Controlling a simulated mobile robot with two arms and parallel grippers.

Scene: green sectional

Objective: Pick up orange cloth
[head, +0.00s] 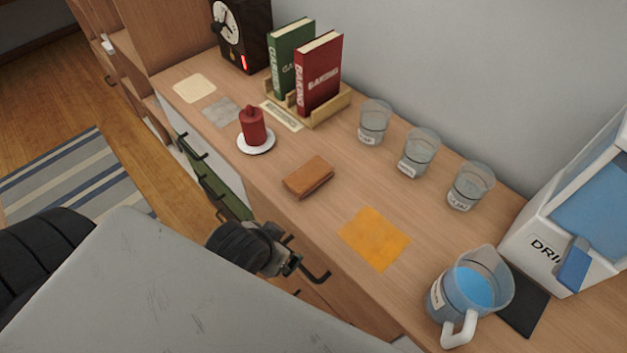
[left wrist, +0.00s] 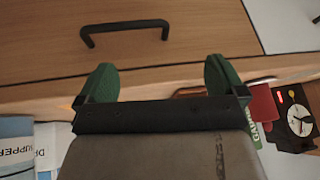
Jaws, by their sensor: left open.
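The orange cloth (head: 375,238) lies flat on the wooden counter in the head view, near its front edge, left of the blue pitcher. My left gripper (head: 288,262) is at the front of the counter, left of the cloth and apart from it. In the left wrist view its two green fingers (left wrist: 160,80) are spread apart with nothing between them, and a drawer front with a black handle is beyond them. My right gripper is not in view.
A brown folded item (head: 308,177) and a red candle on a white saucer (head: 257,147) stand left of the cloth. Several clear glasses (head: 420,153) line the back. The blue-filled pitcher (head: 470,290) is to the right. A drawer handle (head: 318,275) juts out beside my gripper.

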